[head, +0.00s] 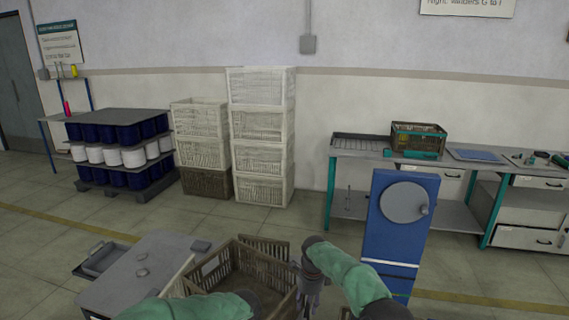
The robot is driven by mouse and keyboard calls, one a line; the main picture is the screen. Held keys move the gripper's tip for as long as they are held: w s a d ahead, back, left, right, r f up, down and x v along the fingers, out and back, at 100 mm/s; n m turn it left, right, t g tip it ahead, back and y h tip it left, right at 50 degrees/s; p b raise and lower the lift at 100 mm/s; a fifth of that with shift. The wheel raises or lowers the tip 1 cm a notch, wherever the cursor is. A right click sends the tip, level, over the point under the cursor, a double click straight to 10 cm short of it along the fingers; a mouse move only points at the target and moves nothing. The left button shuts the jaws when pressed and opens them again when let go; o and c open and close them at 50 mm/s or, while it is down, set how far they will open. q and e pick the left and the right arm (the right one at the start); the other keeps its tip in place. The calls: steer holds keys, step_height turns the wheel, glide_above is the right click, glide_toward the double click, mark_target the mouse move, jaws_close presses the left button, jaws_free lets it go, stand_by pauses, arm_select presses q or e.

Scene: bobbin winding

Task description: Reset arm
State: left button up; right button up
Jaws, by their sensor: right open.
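My right arm, in a green sleeve, comes in from the lower right in the head view. My right gripper (310,289) points down and is open, beside the right side of a brown slatted crate (222,266). I cannot tell whether it touches the crate. My left arm's green sleeve shows at the bottom edge, in front of the crate. The left gripper itself is not in view.
A grey table (140,268) with a metal tray (102,260) is at lower left. A blue panel with a grey disc (403,202) stands right of my right arm. Stacked crates (262,125), a spool pallet (120,116) and a workbench (365,152) line the wall. Open floor lies between.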

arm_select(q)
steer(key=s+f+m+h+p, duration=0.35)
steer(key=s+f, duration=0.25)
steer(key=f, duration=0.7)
arm_select(e)
steer(key=s+f+n+y+b, duration=0.1)
steer(key=s+f+n+y, duration=0.2)
steer(key=s+f+n, duration=1.05)
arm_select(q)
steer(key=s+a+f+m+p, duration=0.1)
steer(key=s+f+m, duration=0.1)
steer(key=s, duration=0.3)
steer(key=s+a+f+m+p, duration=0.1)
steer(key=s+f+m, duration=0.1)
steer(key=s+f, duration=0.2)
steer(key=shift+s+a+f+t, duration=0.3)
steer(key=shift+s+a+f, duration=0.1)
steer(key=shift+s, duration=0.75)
arm_select(e)
steer(key=s+d+f+n, duration=0.1)
steer(key=s+f+n, duration=0.1)
steer(key=s, duration=1.1)
steer(key=s+d+f+n, duration=0.1)
steer(key=s+f+n, duration=0.1)
steer(key=s, duration=1.1)
steer(key=shift+s+n, duration=0.15)
steer(key=shift+n, duration=0.7)
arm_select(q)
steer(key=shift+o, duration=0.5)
